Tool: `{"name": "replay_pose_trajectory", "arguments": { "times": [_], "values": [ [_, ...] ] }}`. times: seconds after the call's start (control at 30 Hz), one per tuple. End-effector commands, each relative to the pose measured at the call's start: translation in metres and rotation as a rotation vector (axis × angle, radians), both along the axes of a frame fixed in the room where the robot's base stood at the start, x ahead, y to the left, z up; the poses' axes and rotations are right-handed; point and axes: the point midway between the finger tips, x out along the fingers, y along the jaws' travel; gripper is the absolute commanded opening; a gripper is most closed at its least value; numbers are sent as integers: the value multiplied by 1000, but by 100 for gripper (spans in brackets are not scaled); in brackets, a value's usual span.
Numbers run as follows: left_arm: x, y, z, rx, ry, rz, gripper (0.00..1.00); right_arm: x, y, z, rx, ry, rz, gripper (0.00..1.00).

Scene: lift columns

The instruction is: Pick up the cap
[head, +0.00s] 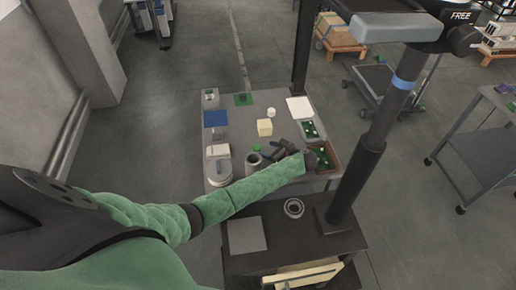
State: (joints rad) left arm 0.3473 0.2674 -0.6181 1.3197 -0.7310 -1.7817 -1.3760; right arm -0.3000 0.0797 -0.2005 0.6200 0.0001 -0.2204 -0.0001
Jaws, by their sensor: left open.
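No item can be told for certain as the cap at this size. A small green round piece (257,148) lies near the front middle of the grey table, and a small white round piece (271,112) stands farther back. My left gripper (268,153) is dark and open, low over the table, with its fingers toward the left. It is close to the green piece; whether they touch cannot be told. My green-sleeved left arm hides part of the table's front. My right gripper is not in view.
A grey open-topped canister (253,161) stands just in front of the green piece. A yellow block (265,127), a blue panel (215,118) and a brown tray (329,158) are also on the table. A tall grey column (362,175) rises at right.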

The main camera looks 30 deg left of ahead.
Motion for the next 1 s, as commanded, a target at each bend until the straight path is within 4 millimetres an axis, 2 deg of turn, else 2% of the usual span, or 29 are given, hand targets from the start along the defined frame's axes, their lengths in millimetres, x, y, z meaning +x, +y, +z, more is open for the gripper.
{"name": "replay_pose_trajectory", "arguments": {
  "times": [0.17,0.43,0.7,0.73,0.97,1.0],
  "values": [
    [-1,12,-5,1,0,1,62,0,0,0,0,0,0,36],
    [2,44,-20,0,-1,1,62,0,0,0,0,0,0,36],
    [4,48,-23,0,-2,1,62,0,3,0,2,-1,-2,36],
    [4,48,-22,0,-2,1,60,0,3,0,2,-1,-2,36],
    [4,48,-22,0,-2,1,15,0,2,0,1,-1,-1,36],
    [4,48,-22,0,-2,1,15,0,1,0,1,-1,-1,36]
  ]
}}
